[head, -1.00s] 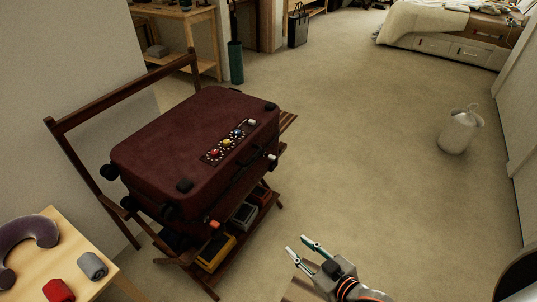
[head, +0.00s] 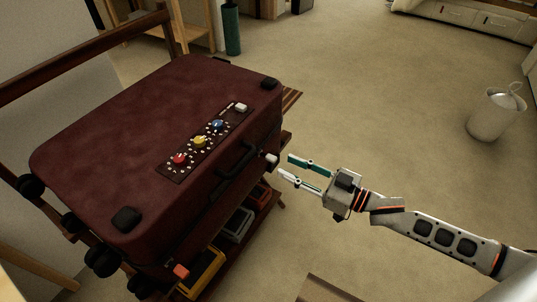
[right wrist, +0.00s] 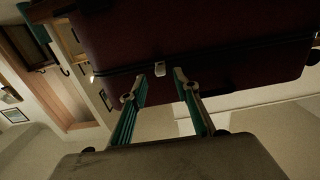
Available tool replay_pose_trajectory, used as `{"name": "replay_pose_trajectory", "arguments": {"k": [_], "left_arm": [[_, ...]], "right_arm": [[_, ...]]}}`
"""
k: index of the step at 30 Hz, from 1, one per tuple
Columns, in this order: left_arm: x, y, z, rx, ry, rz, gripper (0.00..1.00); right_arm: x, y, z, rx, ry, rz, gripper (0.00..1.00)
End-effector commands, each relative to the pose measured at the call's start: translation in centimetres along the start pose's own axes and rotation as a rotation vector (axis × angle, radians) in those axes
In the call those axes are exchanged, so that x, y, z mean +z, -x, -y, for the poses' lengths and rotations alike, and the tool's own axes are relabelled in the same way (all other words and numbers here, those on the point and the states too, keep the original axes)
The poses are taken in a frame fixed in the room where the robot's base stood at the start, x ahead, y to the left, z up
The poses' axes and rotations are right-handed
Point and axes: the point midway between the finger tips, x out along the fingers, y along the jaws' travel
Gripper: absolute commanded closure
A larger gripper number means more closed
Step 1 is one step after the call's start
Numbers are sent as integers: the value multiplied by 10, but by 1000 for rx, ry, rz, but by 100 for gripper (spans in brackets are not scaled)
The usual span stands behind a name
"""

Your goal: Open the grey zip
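A dark red suitcase (head: 150,105) lies flat on a wooden folding rack. The grey zip pull (head: 272,158) is a small pale block on the suitcase's side near its right corner. It also shows in the right wrist view (right wrist: 160,69), just ahead of and between my fingertips. My right gripper (head: 284,166) is open and empty, its two fingers pointing at the suitcase side close to the pull. In the right wrist view the fingers (right wrist: 160,84) stand apart with nothing between them. I cannot tell whether they touch the suitcase. My left gripper is not in view.
An orange pull (head: 181,271) sits near the suitcase's lower corner. A black handle (head: 236,160) and a panel with coloured knobs (head: 200,141) are close by. Several bins (head: 237,224) stand on the shelf below. A white bag (head: 496,115) is on the clear floor at right.

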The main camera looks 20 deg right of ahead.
Motion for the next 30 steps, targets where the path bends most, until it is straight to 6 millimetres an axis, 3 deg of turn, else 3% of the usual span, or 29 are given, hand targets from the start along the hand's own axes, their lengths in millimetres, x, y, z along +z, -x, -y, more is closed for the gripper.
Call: {"name": "replay_pose_trajectory", "arguments": {"k": [12, 26, 30], "left_arm": [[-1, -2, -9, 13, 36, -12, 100], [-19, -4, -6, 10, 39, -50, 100], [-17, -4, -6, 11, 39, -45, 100]], "right_arm": [[2, -56, 0, 2, 0, 0, 69], [-1, -69, 0, 3, 2, 0, 69], [-1, -68, 0, 3, 2, 0, 100]]}}
